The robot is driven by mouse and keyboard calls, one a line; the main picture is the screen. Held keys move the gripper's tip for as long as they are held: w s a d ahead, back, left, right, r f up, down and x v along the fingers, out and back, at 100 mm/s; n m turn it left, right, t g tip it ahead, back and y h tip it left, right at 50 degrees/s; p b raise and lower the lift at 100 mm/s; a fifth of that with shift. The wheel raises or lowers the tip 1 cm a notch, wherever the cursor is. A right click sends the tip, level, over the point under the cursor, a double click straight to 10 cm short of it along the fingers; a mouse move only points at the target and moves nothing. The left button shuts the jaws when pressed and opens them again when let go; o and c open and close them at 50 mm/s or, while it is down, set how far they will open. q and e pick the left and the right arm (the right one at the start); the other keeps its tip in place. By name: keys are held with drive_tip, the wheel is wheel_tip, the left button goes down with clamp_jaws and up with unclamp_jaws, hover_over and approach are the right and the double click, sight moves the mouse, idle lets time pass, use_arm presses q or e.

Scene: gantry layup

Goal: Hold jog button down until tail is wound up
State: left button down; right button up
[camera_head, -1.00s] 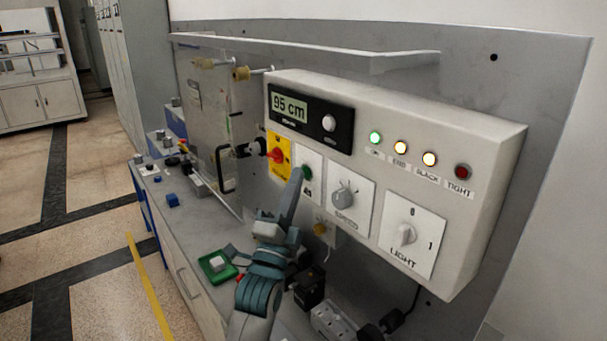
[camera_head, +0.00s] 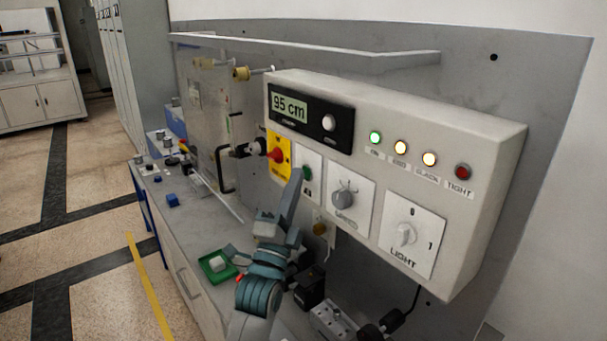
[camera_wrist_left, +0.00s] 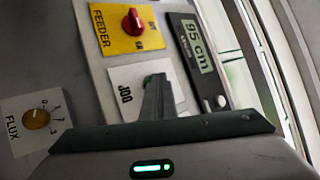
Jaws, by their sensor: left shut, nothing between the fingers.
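The green jog button (camera_head: 306,173) sits on a white plate on the front of the grey control box. It also shows in the left wrist view (camera_wrist_left: 154,77), on the plate marked JOG (camera_wrist_left: 124,80). My left gripper (camera_head: 296,172) is shut and empty, its fingertips at the button and partly covering it. I cannot tell how far the button is pressed in. The display (camera_head: 289,106) reads 95 cm. My right gripper is out of view.
The red feeder switch (camera_head: 276,155) on its yellow plate is left of the button. The speed knob (camera_head: 343,198) and light switch (camera_head: 405,234) are to the right. The flux knob (camera_wrist_left: 36,118) is nearby. A green tray (camera_head: 217,268) lies on the bench below.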

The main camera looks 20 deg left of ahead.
use_arm(q)
drive_tip(key=shift+s, duration=0.1)
idle(0.3)
drive_tip(key=shift+s+a+p, duration=0.3)
drive_tip(key=shift+s+a, duration=0.1)
drive_tip(key=shift+s, duration=0.25)
drive_tip(key=shift+s+a+p, duration=0.2)
drive_tip(key=shift+s+a, duration=0.25)
drive_tip(key=shift+s, duration=0.3)
drive_tip(key=shift+s+a+p, duration=0.2)
drive_tip(key=shift+s+a, duration=0.2)
drive_tip(key=shift+s, duration=0.3)
drive_tip(key=shift+s+a+p, duration=0.2)
drive_tip(key=shift+s+a, duration=0.25)
drive_tip(key=shift+s, duration=0.3)
